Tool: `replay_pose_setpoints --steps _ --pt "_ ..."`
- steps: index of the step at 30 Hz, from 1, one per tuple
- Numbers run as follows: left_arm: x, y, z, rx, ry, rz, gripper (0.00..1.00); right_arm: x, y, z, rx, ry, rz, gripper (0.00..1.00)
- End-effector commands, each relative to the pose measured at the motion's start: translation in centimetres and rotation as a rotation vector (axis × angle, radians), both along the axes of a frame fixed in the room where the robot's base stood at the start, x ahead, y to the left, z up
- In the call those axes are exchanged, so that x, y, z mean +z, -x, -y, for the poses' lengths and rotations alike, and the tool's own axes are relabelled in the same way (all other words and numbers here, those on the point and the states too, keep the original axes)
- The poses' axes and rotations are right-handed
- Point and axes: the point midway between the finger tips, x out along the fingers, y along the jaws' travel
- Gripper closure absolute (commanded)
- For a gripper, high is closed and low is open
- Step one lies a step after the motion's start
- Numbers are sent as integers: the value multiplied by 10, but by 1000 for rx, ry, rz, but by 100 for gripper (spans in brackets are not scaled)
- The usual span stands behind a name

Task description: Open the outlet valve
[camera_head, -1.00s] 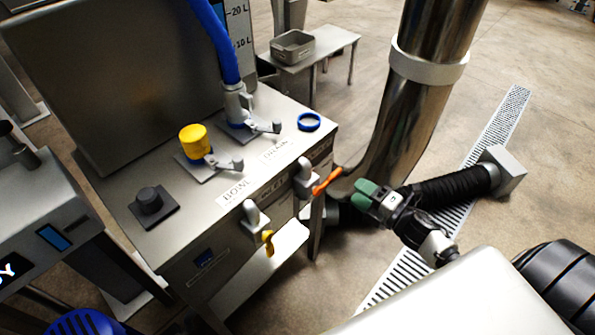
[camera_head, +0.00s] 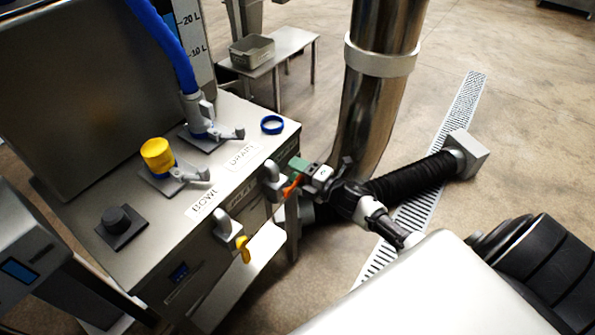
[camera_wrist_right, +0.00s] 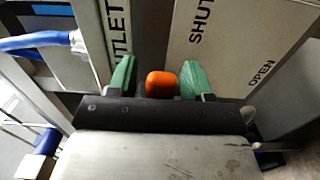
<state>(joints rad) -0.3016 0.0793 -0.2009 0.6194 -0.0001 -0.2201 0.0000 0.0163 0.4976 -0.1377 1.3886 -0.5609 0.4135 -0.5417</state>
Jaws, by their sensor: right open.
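The outlet valve's orange lever (camera_head: 292,186) is on the front face of the steel machine, below a grey valve body (camera_head: 273,176). My right gripper (camera_head: 297,166) with green fingers is at the lever. In the right wrist view the orange lever end (camera_wrist_right: 161,85) sits between the two open green fingers (camera_wrist_right: 161,79), with a gap visible on each side. Behind it are plates with the words "OUTLET" in part, "SHUT" (camera_wrist_right: 200,25) and "OPEN" (camera_wrist_right: 262,73). My left gripper is not in view.
A second valve with a yellow lever (camera_head: 244,249) is to the left on the same face. On the machine top are a yellow cap (camera_head: 157,155), a blue ring (camera_head: 272,125) and a blue hose (camera_head: 160,40). A steel pipe (camera_head: 372,110) stands close behind my right arm.

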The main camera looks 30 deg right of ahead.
Motion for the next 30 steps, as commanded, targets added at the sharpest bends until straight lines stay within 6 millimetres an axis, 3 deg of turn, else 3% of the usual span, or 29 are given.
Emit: replay_pose_setpoints --steps 2,12,23,30 --pt "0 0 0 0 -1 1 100 0 0 0 0 0 0 52" --pt "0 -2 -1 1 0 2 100 0 0 0 0 0 0 100" --pt "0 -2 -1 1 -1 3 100 -2 0 0 0 -27 -11 100" --pt "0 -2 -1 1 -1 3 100 -11 1 -1 -1 -137 -58 100"
